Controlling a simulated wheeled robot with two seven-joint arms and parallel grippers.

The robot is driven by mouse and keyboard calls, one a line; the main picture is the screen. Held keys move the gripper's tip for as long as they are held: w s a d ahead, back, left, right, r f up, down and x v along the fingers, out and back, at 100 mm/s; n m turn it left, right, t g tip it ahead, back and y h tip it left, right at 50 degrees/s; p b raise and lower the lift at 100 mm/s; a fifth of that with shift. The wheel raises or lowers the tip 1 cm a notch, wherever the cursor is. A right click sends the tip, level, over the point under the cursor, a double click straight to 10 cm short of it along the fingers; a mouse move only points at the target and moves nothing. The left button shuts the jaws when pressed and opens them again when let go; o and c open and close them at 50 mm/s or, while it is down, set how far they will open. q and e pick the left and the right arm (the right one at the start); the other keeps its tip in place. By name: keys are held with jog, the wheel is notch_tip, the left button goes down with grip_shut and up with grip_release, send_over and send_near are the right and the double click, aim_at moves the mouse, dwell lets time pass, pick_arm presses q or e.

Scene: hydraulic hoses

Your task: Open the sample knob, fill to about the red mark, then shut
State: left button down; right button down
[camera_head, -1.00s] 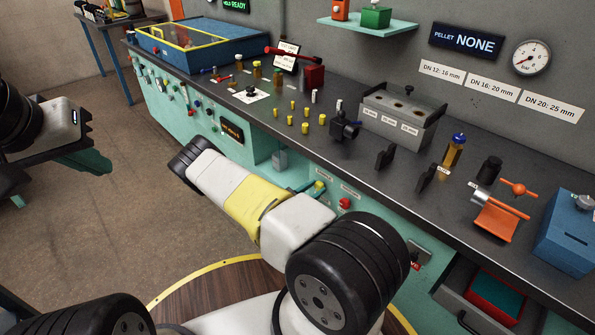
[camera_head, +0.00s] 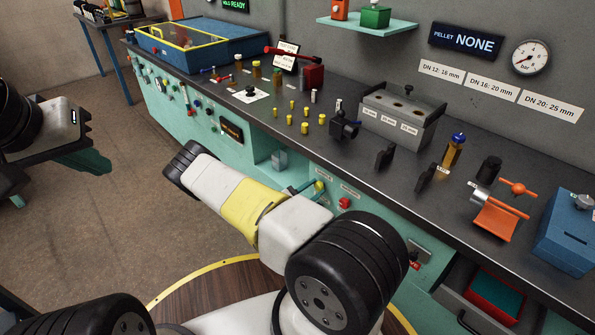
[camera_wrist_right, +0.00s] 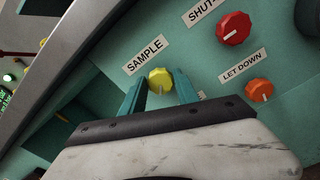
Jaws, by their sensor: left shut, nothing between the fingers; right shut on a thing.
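The yellow sample knob (camera_wrist_right: 160,78) sits on the teal panel beside the SAMPLE label (camera_wrist_right: 145,55) in the right wrist view. Its pale pointer line is towards the bottom of that view. My right gripper (camera_wrist_right: 157,88) is shut on the knob, one teal finger on each side. In the head view the knob (camera_head: 319,186) shows just past my right arm. A small pale clear vessel (camera_head: 279,159) stands in the panel's recess; its red mark and fill level cannot be made out. My left gripper (camera_head: 88,160) is shut and empty at the far left, away from the bench.
A red SHUT knob (camera_wrist_right: 233,28) and an orange LET DOWN knob (camera_wrist_right: 259,91) are close to the right gripper. Above is the dark bench top (camera_head: 300,145) with yellow fittings and a hose block. An open drawer (camera_head: 490,297) juts out at lower right.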

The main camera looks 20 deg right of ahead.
jog(key=c, duration=0.9)
grip_release()
jog(key=v, duration=0.8)
